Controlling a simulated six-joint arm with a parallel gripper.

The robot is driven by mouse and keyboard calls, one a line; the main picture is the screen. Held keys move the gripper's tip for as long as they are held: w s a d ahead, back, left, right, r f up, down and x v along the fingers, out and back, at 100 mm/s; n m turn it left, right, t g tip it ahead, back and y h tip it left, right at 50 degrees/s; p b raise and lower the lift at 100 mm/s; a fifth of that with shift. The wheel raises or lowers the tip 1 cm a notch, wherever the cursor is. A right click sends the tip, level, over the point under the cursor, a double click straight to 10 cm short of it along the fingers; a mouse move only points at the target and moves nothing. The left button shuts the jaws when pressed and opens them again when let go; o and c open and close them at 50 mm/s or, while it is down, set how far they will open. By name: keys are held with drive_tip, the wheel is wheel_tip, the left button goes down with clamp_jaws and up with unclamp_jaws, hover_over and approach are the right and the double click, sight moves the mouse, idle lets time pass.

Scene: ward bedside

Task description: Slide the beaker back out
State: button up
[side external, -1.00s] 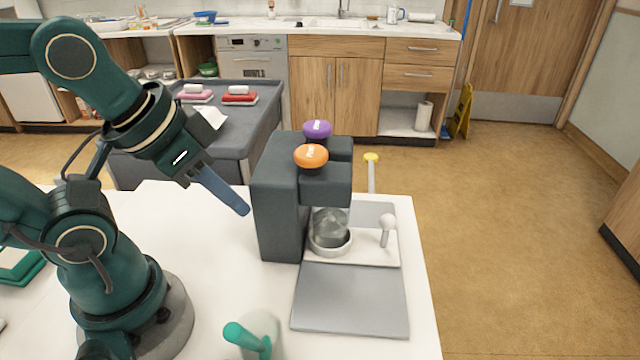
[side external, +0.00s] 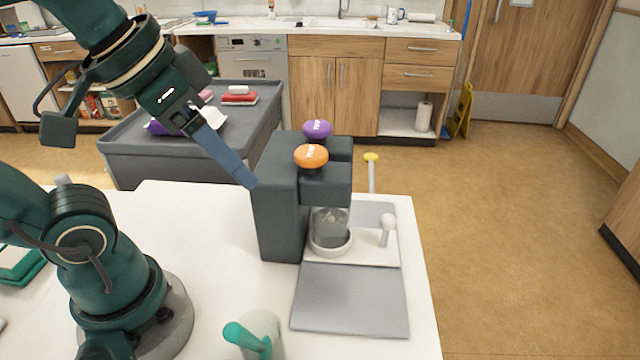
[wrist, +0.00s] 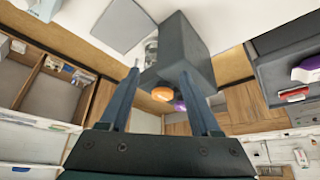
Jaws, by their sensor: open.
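The clear glass beaker (side external: 330,224) stands upright in a white ring holder (side external: 331,250) under the overhanging head of a dark grey dispenser (side external: 281,200). Its upper part is close beneath the head, and its base is partly hidden by the ring. In the wrist view a small part of the beaker (wrist: 151,52) shows beside the dispenser body. My gripper (side external: 252,184) is at the dispenser's left side, near its upper left edge, away from the beaker. In the wrist view its two blue fingers (wrist: 160,75) are spread apart with nothing held between them.
An orange knob (side external: 311,156) and a purple knob (side external: 318,129) top the dispenser. A white ball-topped post (side external: 388,224) stands right of the beaker. A flat grey plate (side external: 350,300) lies bare in front. A green-handled item (side external: 247,337) stands at the table's front.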

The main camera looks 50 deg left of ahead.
drive_tip(key=w+d+r+m+g, duration=0.2)
drive_tip(key=w+r+m, duration=0.35)
drive_tip(key=w, duration=0.45)
drive_tip(key=m+g, duration=0.1)
drive_tip(key=m, duration=0.9)
hover_over(388, 217)
drive_tip(key=s, duration=0.1)
drive_tip(key=s+x, duration=0.1)
drive_tip(key=x, duration=0.5)
drive_tip(key=shift+s+f+x, duration=0.1)
drive_tip(key=shift+s+x, duration=0.35)
drive_tip(key=shift+x, duration=1.95)
drive_tip(key=shift+s+f+x, duration=0.1)
drive_tip(key=shift+s+x, duration=0.35)
drive_tip(key=shift+x, duration=2)
drive_tip(key=shift+s+f+x, duration=0.1)
drive_tip(key=shift+s+x, duration=0.35)
drive_tip(key=shift+x, duration=1.95)
clamp_jaws()
